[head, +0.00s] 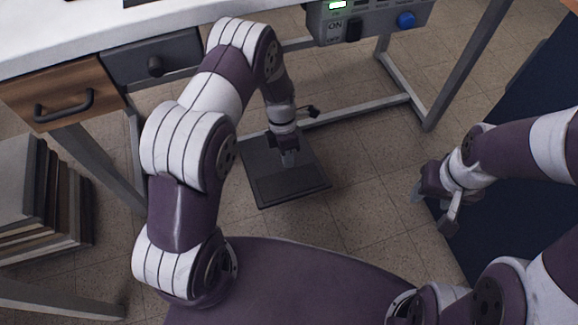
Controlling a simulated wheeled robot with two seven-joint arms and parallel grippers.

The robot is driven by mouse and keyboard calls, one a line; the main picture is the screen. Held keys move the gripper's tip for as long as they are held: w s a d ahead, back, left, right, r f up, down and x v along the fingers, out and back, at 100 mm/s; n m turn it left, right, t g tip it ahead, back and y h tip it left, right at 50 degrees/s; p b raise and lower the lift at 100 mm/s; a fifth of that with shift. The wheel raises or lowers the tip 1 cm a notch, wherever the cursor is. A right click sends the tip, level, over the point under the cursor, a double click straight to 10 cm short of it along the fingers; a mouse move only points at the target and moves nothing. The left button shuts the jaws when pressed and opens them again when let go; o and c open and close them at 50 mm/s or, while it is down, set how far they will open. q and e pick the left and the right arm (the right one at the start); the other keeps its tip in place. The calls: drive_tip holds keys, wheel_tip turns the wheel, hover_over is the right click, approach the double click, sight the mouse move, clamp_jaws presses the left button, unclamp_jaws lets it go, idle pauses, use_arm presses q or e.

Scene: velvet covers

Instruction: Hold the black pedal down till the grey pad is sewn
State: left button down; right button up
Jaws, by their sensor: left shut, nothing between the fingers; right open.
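The black pedal (280,188) lies flat on the tiled floor under the sewing table. My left gripper (289,158) is shut and empty, its tips pointing down at the pedal's upper part. It looks to be touching the pedal, but I cannot tell how far the pedal is pressed. My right gripper (432,212) is open and empty, off to the right. I cannot see the grey pad.
The white table (130,30) runs along the top, with a wooden drawer (62,92) and a grey drawer (150,60) below. A control box (370,20) shows a green light, an ON switch and a blue button. Stacked boards (40,195) stand at left.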

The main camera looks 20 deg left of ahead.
sight(292, 193)
use_arm(q)
drive_tip(key=b+x, duration=0.7)
drive_tip(key=x, duration=0.4)
drive_tip(key=shift+s+f, duration=0.1)
drive_tip(key=shift+f, duration=0.3)
